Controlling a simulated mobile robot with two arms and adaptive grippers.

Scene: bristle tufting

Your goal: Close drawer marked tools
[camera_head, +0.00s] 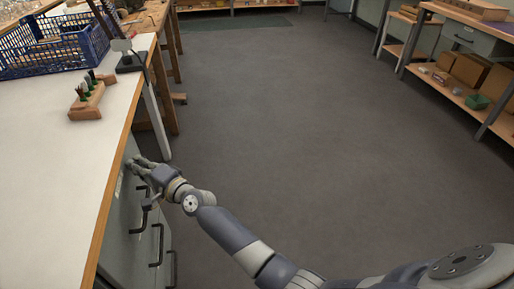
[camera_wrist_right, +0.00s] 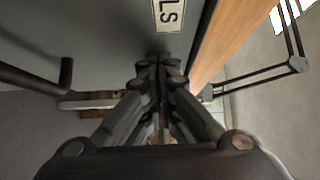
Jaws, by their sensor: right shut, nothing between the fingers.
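The grey drawer front (camera_wrist_right: 95,30) fills the upper left of the right wrist view. A dark bar handle (camera_wrist_right: 66,75) shows at left. In the head view the drawer cabinet (camera_head: 124,225) stands under the white bench top, with several dark handles on its front. My right gripper (camera_head: 138,165) is at the top drawer front, by the bench edge. Its fingers (camera_wrist_right: 159,62) are shut and empty, tips at or very near the front just below the label. Contact and any drawer opening are unclear. My left gripper is out of view.
The white bench top (camera_head: 50,170) with a wooden edge runs above the drawers. On it are a wooden block with tools (camera_head: 88,100) and a blue crate (camera_head: 55,50). The grey floor (camera_head: 330,130) is open to the right. Shelving (camera_head: 450,85) stands at far right.

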